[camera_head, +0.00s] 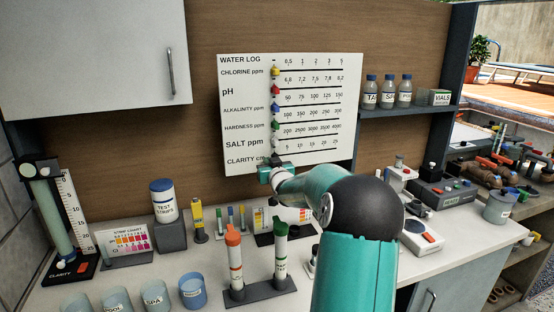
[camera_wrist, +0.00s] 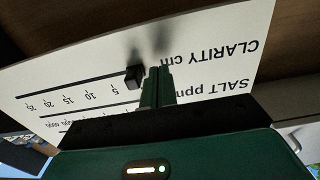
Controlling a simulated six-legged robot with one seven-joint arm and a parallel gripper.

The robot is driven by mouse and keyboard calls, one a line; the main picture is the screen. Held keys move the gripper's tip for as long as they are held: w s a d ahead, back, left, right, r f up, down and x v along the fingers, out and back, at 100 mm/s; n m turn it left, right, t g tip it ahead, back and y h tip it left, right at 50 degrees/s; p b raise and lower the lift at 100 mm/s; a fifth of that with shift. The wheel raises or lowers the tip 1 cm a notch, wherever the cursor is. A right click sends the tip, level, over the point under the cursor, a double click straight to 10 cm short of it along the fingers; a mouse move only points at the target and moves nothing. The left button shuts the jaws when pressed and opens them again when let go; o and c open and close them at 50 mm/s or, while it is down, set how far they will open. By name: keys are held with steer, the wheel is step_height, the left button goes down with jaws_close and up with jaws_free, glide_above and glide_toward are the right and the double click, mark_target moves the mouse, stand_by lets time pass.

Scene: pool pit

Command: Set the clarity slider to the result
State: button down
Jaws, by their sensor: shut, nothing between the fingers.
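The white water log board (camera_head: 240,100) hangs on the wood wall, with CLARITY cm as its bottom row. In the wrist view the board appears upside down, and the black clarity slider knob (camera_wrist: 134,77) sits at the low end of its line, just before the 5 mark. My gripper (camera_head: 268,168) is at the clarity row and hides its knob in the head view. In the wrist view my gripper's fingers (camera_wrist: 157,86) are together and empty, close beside the knob on the label side. Contact with it is unclear. The clarity tube (camera_head: 47,215) stands at far left beside a numbered scale.
Other sliders sit at the left ends of their lines, including the yellow chlorine knob (camera_head: 275,71). Below are a strip chart (camera_head: 123,245), a test strips jar (camera_head: 163,200), a rack with two tubes (camera_head: 260,291) and cups (camera_head: 192,291). Bottles (camera_head: 388,92) stand on the right shelf.

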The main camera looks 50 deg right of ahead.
steer(key=shift+s+d, duration=2)
steer(key=shift+d, duration=1.65)
steer(key=shift+s+d, duration=2.05)
steer(key=shift+d, duration=1.65)
steer(key=shift+s+d, duration=2)
steer(key=shift+d, duration=1.65)
steer(key=shift+w+a, duration=0.35)
steer(key=shift+a, duration=0.35)
steer(key=v, duration=0.7)
